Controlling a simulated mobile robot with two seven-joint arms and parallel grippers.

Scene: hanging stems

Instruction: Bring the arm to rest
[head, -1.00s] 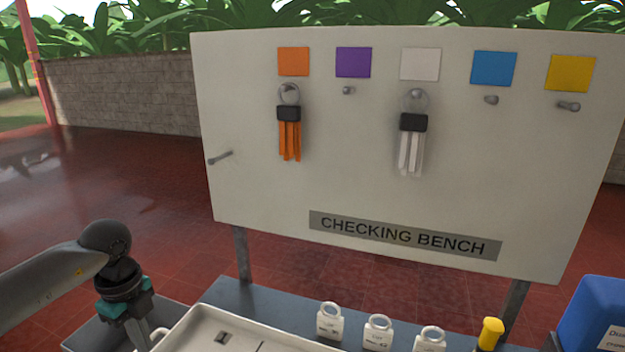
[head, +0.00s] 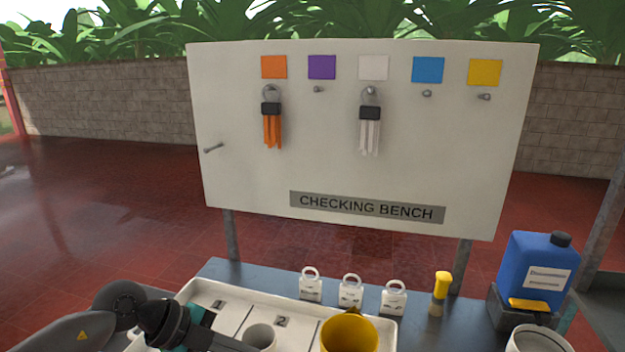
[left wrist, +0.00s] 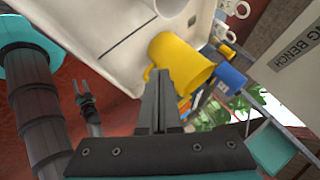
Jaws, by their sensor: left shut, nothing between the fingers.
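My left gripper (left wrist: 160,103) is shut and empty, its two dark fingers together in the left wrist view. In the head view the left arm (head: 125,305) comes in low at the left, over the near left part of the white tray (head: 208,290). The gripper's fingertips are hard to make out there, at the lower edge. In the left wrist view the yellow mug (left wrist: 178,62) shows just beyond the fingers; I cannot tell whether they touch it.
The board (head: 300,170) bears an orange bundle (head: 272,127) and a white bundle (head: 370,130) on pegs; other pegs are bare. A grey cup (head: 261,337) and the yellow mug (head: 350,333) stand at the tray. Three white tags, a yellow-topped bottle (head: 441,285) and a blue canister (head: 537,265) stand behind.

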